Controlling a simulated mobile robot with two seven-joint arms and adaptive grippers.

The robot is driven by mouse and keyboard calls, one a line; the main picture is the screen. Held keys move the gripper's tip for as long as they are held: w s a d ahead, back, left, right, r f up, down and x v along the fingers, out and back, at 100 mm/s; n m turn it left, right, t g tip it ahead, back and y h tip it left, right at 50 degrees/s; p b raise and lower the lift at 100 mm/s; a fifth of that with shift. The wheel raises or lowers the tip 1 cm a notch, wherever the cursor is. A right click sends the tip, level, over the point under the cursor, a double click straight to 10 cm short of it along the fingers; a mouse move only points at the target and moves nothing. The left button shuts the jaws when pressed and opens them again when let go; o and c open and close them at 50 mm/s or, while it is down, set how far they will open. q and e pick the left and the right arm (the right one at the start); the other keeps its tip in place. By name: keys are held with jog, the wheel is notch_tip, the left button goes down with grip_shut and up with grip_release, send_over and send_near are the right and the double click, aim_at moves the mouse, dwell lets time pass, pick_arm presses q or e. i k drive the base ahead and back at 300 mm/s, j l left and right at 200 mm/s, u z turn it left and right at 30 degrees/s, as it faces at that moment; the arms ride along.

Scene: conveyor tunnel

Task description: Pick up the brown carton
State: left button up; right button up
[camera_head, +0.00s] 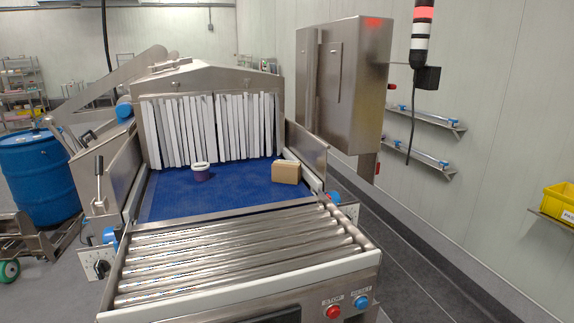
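The brown carton (285,173) stands on the blue conveyor belt (230,201), near the belt's right side rail. It is a small tan box and nothing covers it. Neither of my grippers shows in the head view, so no gripper is seen near the carton.
A small purple tub with a white lid (201,172) stands on the belt left of the carton. White strip curtains (210,128) hang at the tunnel mouth behind. Metal rollers (240,255) lie in front, clear. Metal side walls flank the belt. A blue drum (40,178) stands at left.

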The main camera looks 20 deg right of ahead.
aim_at(285, 171)
jog(key=z, duration=0.5)
jog(key=l+z, duration=0.1)
jog(key=z, duration=1.35)
jog(key=i+z, duration=0.1)
jog(key=z, duration=0.4)
jog(key=i+z, duration=0.1)
jog(key=i, duration=1.3)
jog(key=i+u, duration=0.4)
jog(key=i+l+u, duration=0.35)
jog(key=i+j, duration=0.05)
jog(key=j, duration=0.05)
